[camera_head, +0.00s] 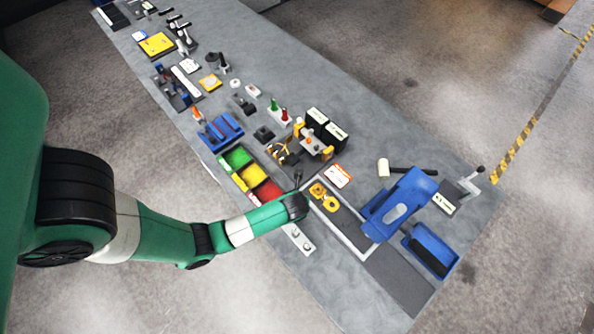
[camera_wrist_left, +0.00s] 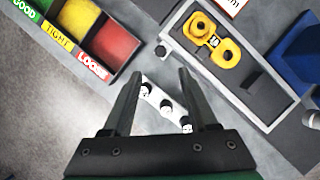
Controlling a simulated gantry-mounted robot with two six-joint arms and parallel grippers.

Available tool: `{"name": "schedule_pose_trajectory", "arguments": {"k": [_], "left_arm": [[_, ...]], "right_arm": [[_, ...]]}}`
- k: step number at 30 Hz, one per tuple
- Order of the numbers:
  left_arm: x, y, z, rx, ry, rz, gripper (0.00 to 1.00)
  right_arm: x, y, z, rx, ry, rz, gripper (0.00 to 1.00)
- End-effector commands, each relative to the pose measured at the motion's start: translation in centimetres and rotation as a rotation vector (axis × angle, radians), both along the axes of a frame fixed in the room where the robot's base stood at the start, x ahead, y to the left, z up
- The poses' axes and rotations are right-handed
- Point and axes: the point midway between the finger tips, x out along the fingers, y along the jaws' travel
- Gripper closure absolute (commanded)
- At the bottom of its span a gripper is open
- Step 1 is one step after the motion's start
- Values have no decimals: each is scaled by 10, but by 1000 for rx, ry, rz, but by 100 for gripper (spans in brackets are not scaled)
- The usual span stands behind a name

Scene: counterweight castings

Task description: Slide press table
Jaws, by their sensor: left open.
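The press table, a dark slide in a light frame (camera_head: 350,224), runs toward the blue press (camera_head: 402,203). It also shows in the left wrist view (camera_wrist_left: 255,98). A yellow casting with two round ends (camera_head: 324,197) lies on its near-left part and shows in the wrist view (camera_wrist_left: 212,40). A small dark knob (camera_wrist_left: 160,50) stands at the slide's left end. My left gripper (camera_wrist_left: 160,78) is open and empty, with the knob just beyond its fingertips in the picture. I cannot tell whether they touch. My right gripper is not in view.
Green, yellow and red bins (camera_head: 253,174) stand left of the slide. A blue tray (camera_head: 430,249), a mallet (camera_head: 384,168) and a small lever (camera_head: 479,170) are near the press. The table edge is close.

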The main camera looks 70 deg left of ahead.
Motion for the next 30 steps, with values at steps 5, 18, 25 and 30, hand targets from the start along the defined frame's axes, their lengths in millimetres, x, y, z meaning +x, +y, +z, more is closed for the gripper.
{"name": "schedule_pose_trajectory", "arguments": {"k": [5, 18, 25, 30], "left_arm": [[3, 8, -23, 1, 2, 1, 41], [15, 39, -101, 0, -2, 1, 41], [17, 41, -106, 2, -5, -2, 41], [17, 41, -106, 2, -4, -1, 50]], "right_arm": [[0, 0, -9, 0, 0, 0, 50], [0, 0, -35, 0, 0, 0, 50], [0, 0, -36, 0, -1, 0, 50], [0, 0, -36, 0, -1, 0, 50]]}}
